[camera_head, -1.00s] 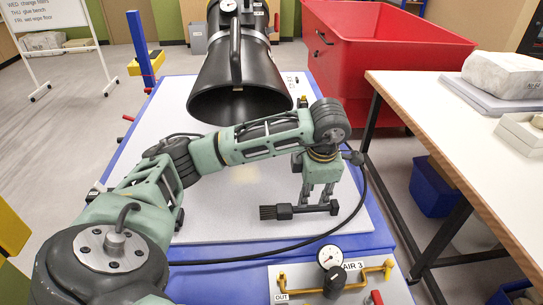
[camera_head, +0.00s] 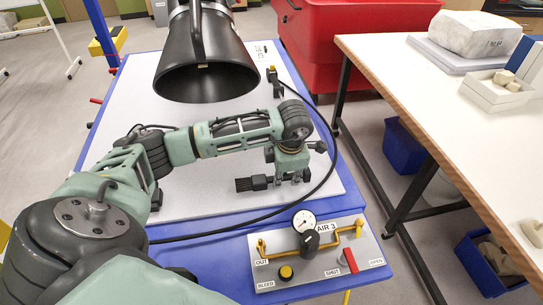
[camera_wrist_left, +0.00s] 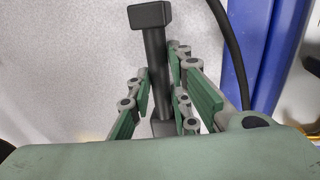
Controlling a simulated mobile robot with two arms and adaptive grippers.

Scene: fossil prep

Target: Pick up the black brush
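The black brush (camera_head: 254,184) lies across the pale board top, its bristles to the left. My left gripper (camera_head: 290,178) is down over its handle, to the right of the bristles. In the left wrist view the brush (camera_wrist_left: 155,50) runs between the green finger pads of my left gripper (camera_wrist_left: 162,85), with pads close on both sides. Whether they press on the handle or leave a small gap, I cannot tell. The lower part of the brush is hidden there behind my gripper body. My right gripper is not in view.
A black suction hood (camera_head: 205,75) hangs above the table's far part. A black hose (camera_head: 325,180) curves around my gripper's right side. An air panel (camera_head: 320,252) with gauge and valves is at the front edge. A white bench (camera_head: 440,110) stands right, a red bin (camera_head: 330,45) behind.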

